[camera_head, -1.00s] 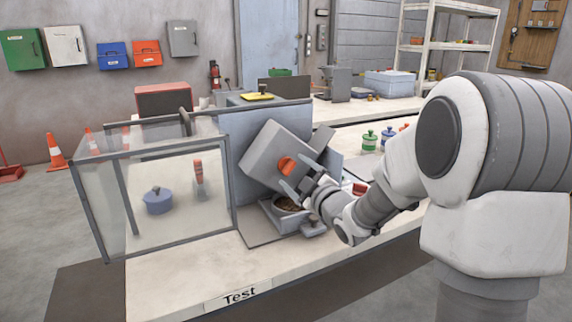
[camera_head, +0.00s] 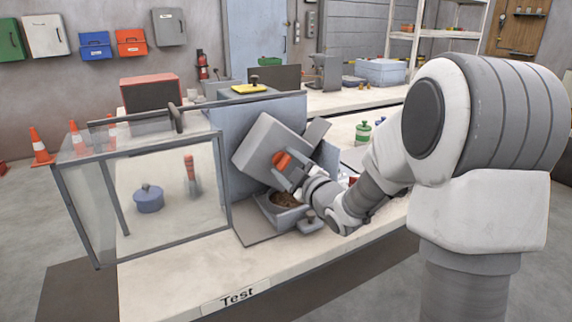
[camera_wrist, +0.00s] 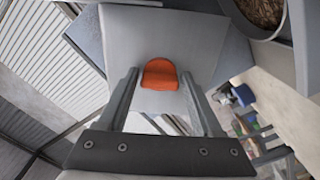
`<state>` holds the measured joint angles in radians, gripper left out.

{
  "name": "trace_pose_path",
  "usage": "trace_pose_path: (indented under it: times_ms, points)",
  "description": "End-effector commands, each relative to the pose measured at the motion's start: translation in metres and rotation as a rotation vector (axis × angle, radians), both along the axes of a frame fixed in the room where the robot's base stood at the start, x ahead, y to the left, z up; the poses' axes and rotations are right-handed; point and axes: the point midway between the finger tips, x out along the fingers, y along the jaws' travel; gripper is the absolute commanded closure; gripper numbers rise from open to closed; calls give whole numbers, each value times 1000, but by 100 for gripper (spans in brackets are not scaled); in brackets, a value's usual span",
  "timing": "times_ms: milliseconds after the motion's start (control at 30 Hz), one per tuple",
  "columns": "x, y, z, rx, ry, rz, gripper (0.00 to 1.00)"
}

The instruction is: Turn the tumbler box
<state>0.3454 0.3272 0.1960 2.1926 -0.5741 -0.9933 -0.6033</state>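The tumbler box (camera_head: 262,140) is a grey box that hangs tilted in front of a blue-grey upright panel. It has an orange-red knob (camera_head: 281,160) on its face. In the wrist view the box's pale face (camera_wrist: 195,40) fills the top middle, with the knob (camera_wrist: 160,75) on it. My gripper (camera_head: 287,172) is at the knob. In the wrist view my gripper's fingers (camera_wrist: 158,78) stand apart on either side of the knob, with visible gaps; contact cannot be made out.
A grey tray (camera_head: 268,213) holding brown pellets sits below the box. A glass-walled case (camera_head: 95,205) with a blue pot (camera_head: 149,198) stands at left. A green canister (camera_head: 363,133) stands behind my arm. The bench front (camera_head: 180,255) is clear.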

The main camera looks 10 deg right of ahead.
Motion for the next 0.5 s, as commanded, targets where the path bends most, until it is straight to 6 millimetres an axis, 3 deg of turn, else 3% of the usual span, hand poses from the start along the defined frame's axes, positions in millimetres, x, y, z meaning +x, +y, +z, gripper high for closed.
trace_pose_path:
  times_ms: [33,333,500]
  points:
    - [0,0,0,0,0,0,44]
    - [0,0,0,0,0,0,98]
    - [0,0,0,0,0,0,100]
